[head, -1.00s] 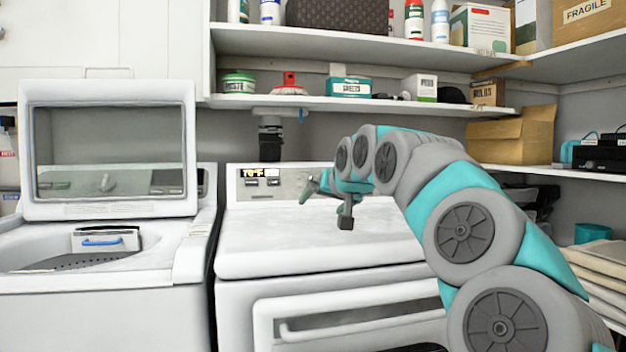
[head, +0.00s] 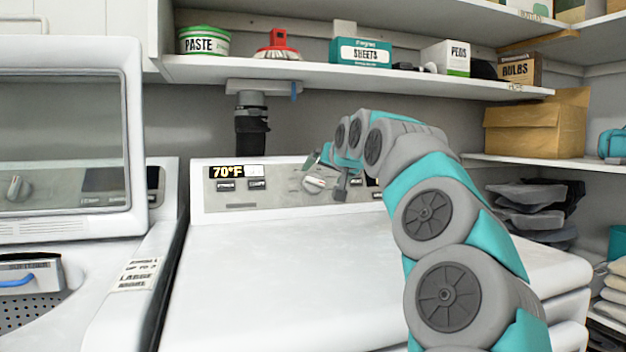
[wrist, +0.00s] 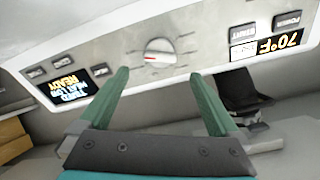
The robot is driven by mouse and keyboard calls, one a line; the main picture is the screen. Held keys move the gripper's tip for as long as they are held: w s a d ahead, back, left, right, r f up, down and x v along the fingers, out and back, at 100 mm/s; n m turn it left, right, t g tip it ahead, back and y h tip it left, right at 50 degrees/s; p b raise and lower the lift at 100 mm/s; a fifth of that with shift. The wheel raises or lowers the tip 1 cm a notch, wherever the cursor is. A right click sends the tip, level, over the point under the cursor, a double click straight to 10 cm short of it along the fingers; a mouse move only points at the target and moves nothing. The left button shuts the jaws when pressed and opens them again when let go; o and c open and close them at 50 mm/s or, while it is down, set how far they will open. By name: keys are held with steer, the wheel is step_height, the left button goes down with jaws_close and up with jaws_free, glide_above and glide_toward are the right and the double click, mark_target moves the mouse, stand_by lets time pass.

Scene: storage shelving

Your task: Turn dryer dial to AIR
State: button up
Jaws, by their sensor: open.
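The dryer (head: 290,270) stands with its control panel (head: 250,204) at the back. The dial (head: 314,184) is a round white knob with a red pointer mark, right of the 70°F display. In the wrist view the dial (wrist: 160,55) appears beyond the fingertips, roughly midway between them, with the picture turned upside down. My gripper (wrist: 160,78) is open, with its two green fingers apart and nothing between them. In the head view my gripper (head: 326,172) is close to the dial at the panel. The lettering around the dial is too small to read.
A washer (head: 70,180) with its lid raised stands at the left. A shelf (head: 350,79) with boxes and a paste tub (head: 204,41) runs above the panel. A dark duct (head: 251,125) rises behind the dryer. The dryer top is clear.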

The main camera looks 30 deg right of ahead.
mark_target(316, 181)
steer(key=p+x, duration=0.1)
steer(key=x, duration=0.6)
steer(key=shift+w+f+p, duration=0.1)
steer(key=shift+f+p, duration=0.05)
steer(key=shift+p, duration=0.15)
steer(key=c, duration=1.4)
steer(key=shift+o, duration=0.2)
